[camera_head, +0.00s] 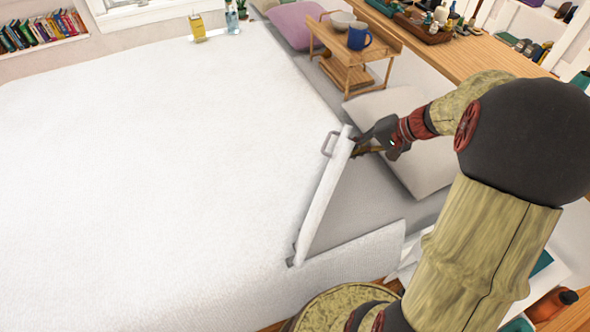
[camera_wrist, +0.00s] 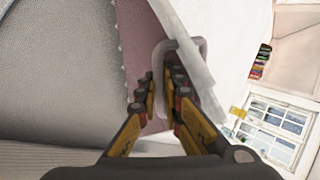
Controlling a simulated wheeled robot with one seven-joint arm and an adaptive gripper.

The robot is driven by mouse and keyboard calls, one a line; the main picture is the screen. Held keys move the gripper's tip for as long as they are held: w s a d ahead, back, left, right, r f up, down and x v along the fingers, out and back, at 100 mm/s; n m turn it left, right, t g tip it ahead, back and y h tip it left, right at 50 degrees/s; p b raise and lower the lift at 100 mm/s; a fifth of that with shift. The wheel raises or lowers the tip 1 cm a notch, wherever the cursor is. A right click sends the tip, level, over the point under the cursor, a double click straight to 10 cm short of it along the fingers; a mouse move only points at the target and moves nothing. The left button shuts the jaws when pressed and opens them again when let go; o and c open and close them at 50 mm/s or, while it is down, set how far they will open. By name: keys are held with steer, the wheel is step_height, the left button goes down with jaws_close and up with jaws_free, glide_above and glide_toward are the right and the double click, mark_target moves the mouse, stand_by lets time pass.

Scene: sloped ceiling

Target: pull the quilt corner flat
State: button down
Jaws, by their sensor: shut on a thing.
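The white quilt (camera_head: 150,150) covers most of the bed, and its corner flap (camera_head: 324,200) stands up as a narrow strip at a slant near the bed's right side. A grey loop handle (camera_head: 327,144) shows at the flap's upper end. My gripper (camera_head: 358,148) is at that upper end, shut on the quilt corner. In the wrist view my gripper (camera_wrist: 166,90) has its fingers on either side of the grey loop (camera_wrist: 190,45), beside the flap's white edge (camera_wrist: 195,70) and a mauve face (camera_wrist: 142,50). The exact contact is partly hidden by the fingers.
Grey bedding (camera_head: 350,215) lies bare right of the flap. A pale pillow (camera_head: 400,125) lies close behind my gripper. A wooden tray table (camera_head: 345,40) with a blue mug (camera_head: 359,36) and a bowl stands farther back. A wooden shelf (camera_head: 480,55) runs along the right.

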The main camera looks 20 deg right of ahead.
steer(key=shift+d+r, duration=0.35)
steer(key=shift+s+d+f+t+y, duration=0.4)
steer(key=shift+s+d+f, duration=0.4)
steer(key=shift+s+d, duration=0.25)
steer(key=shift+s+a, duration=0.1)
steer(key=shift+s+d+f+t+y, duration=0.15)
steer(key=shift+s+d+f, duration=0.25)
steer(key=shift+f, duration=0.25)
steer(key=shift+s+d+f+t+y, duration=0.15)
steer(key=shift+s+d+f, duration=0.1)
steer(key=shift+s+f, duration=0.3)
steer(key=c, duration=0.6)
jaws_free()
steer(key=shift+w+r, duration=0.1)
steer(key=shift+c, duration=0.2)
